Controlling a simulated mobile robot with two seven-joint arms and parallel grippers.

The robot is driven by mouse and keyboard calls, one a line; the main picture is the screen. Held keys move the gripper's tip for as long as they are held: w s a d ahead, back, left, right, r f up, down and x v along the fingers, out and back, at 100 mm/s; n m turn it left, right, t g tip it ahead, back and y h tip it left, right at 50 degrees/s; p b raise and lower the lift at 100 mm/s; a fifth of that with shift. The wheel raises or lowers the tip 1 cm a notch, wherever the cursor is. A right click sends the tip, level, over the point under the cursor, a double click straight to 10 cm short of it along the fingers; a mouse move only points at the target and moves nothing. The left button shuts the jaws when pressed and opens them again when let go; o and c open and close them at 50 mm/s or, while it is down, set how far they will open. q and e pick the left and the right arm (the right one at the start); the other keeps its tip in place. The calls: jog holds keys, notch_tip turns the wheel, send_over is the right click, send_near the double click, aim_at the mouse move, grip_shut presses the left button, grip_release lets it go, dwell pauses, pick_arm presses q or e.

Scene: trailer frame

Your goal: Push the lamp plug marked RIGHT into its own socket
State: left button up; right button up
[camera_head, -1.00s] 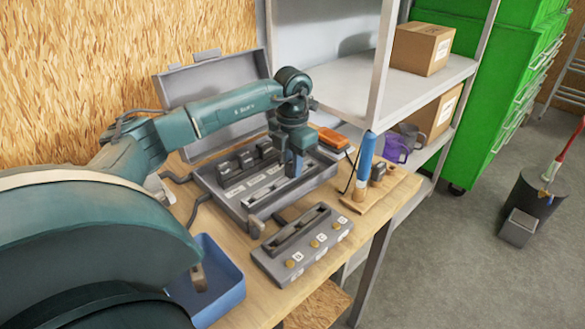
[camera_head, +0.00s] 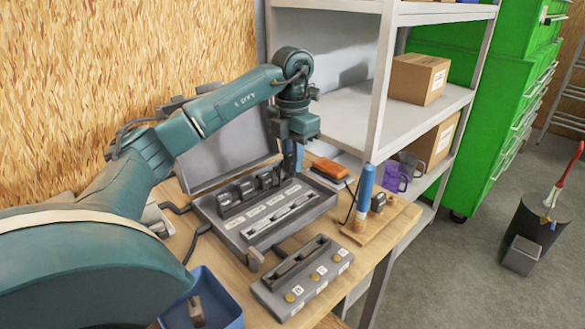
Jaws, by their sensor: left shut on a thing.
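The grey open case (camera_head: 222,238) lies on the bench with its lid raised at the back. A row of dark plugs (camera_head: 247,189) stands along its rear part, with white labels in front; the lettering is too small to read. My left gripper (camera_head: 291,168) points down at the right end of this row. It is shut on a dark plug, largely hidden by the fingers. I cannot tell whether the plug touches the case or which mark it bears. My right gripper is not in view.
A grey block with a slot and brass buttons (camera_head: 289,297) lies in front of the case. A blue cylinder on a wooden base (camera_head: 366,185) and an orange device (camera_head: 330,168) stand to the right.

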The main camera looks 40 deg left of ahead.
pick_arm(q)
jog(key=shift+a, duration=0.1)
jog(key=shift+w+a, duration=0.25)
jog(key=w+a+f+p, duration=0.2)
jog(key=w+a+p, duration=0.3)
jog(key=a, duration=0.3)
jog(key=shift+w+a+f, duration=0.2)
jog(key=shift+w+a, duration=0.2)
jog(key=shift+w, duration=0.35)
jog(key=shift+f+b, duration=0.35)
jog(key=shift+f, duration=1.45)
jog(key=shift+f, duration=0.1)
jog(key=shift+f, duration=0.3)
